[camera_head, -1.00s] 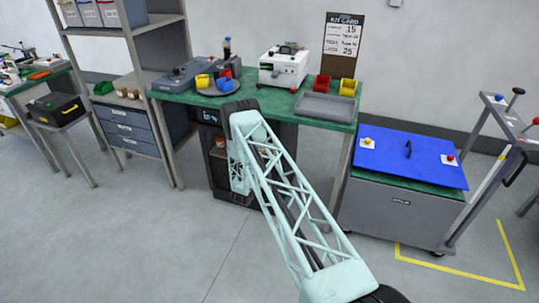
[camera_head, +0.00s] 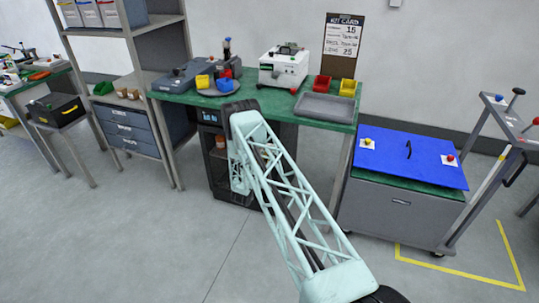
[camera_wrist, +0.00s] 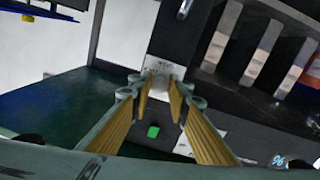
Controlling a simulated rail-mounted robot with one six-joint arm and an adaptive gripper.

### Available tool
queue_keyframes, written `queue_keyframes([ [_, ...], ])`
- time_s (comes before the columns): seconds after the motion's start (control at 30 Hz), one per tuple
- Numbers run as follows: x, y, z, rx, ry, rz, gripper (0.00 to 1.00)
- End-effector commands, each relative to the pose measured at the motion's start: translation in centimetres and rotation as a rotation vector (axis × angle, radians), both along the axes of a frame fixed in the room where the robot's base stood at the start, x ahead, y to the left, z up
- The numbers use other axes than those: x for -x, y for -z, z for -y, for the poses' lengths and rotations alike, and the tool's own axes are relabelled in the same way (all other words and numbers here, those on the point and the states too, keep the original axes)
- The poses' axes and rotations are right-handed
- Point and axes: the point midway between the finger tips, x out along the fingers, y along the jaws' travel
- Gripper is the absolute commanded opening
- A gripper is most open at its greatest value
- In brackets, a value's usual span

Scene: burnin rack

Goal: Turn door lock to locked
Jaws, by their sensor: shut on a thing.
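The dark burn-in cabinet (camera_head: 234,190) stands under the green bench, with a small lit display (camera_head: 209,117) at its top left. In the wrist view, a pale grey block, seemingly the door lock (camera_wrist: 160,66), sits on a dark panel between the fingertips. My gripper (camera_wrist: 162,86) is shut on it with its two ribbed, tan-padded fingers. The lock's exact angle cannot be told. In the head view my arm hides the lock and the gripper.
The green bench (camera_head: 185,97) above carries bins, a white device (camera_head: 284,66) and a grey tray (camera_head: 325,107). A blue-topped cart (camera_head: 408,156) stands right, a drawer unit (camera_head: 128,128) left. Dark slotted shelving (camera_wrist: 262,55) fills the wrist view's right. Floor in front is clear.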

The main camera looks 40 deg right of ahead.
Motion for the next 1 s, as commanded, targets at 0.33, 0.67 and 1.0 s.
queue_keyframes([
  [0.33,-0.04,0.06,0.04,0.071,0.0,-0.118,0.06],
  [0.67,-0.02,0.12,0.04,0.196,0.001,-0.328,0.06],
  [1.0,0.02,0.17,0.05,0.334,0.0,-0.565,0.06],
])
